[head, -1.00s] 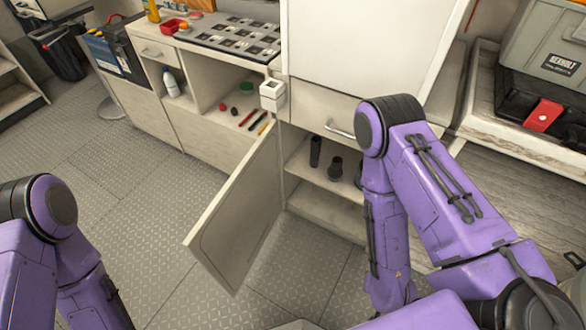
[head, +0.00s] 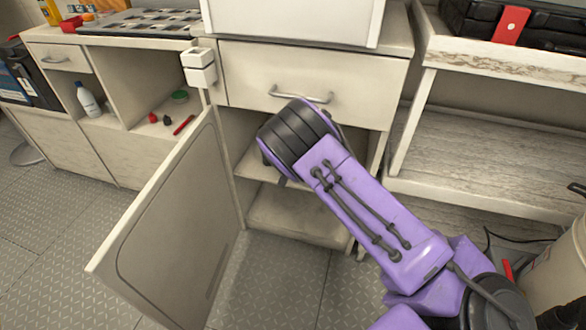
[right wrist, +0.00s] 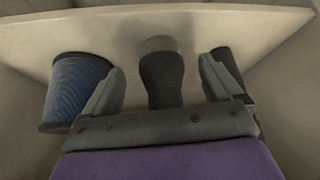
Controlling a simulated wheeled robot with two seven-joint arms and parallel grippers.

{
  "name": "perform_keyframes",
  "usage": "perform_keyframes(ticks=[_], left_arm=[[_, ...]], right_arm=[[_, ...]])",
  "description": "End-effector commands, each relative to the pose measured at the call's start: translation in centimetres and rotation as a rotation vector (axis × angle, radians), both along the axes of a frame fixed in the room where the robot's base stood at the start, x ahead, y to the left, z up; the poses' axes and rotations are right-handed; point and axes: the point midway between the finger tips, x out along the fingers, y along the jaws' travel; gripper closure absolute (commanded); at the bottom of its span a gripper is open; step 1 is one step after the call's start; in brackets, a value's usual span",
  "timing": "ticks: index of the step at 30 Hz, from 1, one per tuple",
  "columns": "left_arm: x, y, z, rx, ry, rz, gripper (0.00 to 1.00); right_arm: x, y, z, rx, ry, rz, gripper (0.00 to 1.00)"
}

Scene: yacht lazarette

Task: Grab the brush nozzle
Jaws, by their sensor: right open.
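In the right wrist view, a dark nozzle (right wrist: 162,78) with a paler grey-brown end lies between the fingers of my right gripper (right wrist: 161,66); it looks like the brush nozzle. The gripper is open, with a visible gap on both sides of the nozzle. In the head view my right arm reaches into the open lower cabinet (head: 300,220), and its forearm hides the gripper and the shelf items. My left gripper is not in view.
A blue ribbed cylinder (right wrist: 75,92) is just left of the fingers and a dark tube (right wrist: 228,70) just right. The open cabinet door (head: 170,230) stands left of my arm. A drawer (head: 310,85) is above the opening. Floor (head: 260,285) is clear in front.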

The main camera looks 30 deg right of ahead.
Motion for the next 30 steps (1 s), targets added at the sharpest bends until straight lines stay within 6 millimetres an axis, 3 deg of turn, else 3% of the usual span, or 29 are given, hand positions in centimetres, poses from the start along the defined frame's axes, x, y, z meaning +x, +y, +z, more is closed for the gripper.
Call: perform_keyframes(ticks=[10, 12, 19, 20, 25, 30], left_arm=[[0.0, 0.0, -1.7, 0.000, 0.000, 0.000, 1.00], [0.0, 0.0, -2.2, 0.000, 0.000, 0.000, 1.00], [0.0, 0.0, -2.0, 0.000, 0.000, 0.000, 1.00], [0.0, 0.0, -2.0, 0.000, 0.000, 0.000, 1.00], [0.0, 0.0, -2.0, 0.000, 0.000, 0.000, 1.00], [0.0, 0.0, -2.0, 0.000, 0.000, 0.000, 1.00]], right_arm=[[3.9, -3.3, -0.3, -0.002, 0.000, 0.000, 0.08], [4.2, -3.5, -1.2, -0.003, 0.002, 0.000, 0.08], [4.4, -3.5, -1.1, -0.001, 0.001, 0.000, 0.08], [4.4, -3.5, -1.1, -0.001, 0.001, 0.000, 0.11], [4.4, -3.5, -1.1, -0.001, 0.001, 0.000, 0.66], [4.4, -3.5, -1.1, -0.001, 0.001, 0.000, 0.68]])
